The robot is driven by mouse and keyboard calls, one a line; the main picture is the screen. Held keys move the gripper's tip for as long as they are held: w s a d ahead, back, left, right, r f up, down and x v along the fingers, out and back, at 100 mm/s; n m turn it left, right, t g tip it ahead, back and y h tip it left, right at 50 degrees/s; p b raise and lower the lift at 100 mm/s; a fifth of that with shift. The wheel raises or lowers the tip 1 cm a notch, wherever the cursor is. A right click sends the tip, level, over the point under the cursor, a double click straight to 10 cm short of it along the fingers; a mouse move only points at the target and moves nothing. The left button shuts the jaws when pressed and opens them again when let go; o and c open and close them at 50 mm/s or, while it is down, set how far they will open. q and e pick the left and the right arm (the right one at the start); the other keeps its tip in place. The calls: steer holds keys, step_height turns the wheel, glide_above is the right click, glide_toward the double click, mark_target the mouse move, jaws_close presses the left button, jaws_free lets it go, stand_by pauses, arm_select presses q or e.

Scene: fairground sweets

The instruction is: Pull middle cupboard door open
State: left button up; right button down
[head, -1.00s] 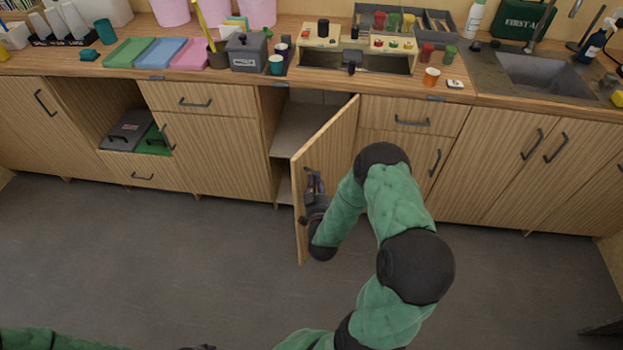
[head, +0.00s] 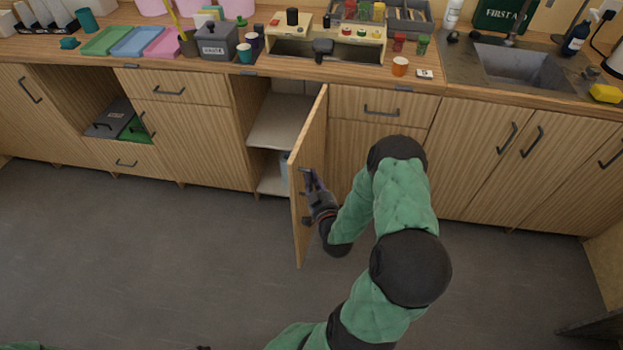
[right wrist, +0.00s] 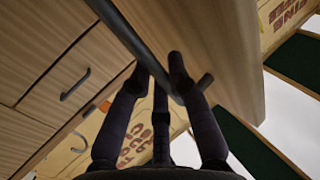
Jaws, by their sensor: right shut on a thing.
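The middle cupboard door (head: 311,135) stands wide open, swung out into the room on its right-hand side. Its dark bar handle (right wrist: 135,40) runs diagonally in the right wrist view, beside the wooden door panel (right wrist: 220,50). My right gripper (head: 310,185) is at the door's outer face, shut on the handle; its fingers (right wrist: 163,80) meet around the bar in the right wrist view. The handle is mostly hidden by the gripper in the head view.
The opened cupboard shows a pale shelf (head: 278,120) and a partly hidden bluish item low inside. Closed drawers and doors stand on both sides. The worktop (head: 300,68) above carries trays, cups and a sink (head: 525,67). The grey floor (head: 150,260) before the door is clear.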

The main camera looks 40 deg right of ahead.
steer(key=shift+w+d+r, duration=0.1)
steer(key=shift+d, duration=0.05)
steer(key=c, duration=1.2)
jaws_free()
steer(key=v, duration=1.2)
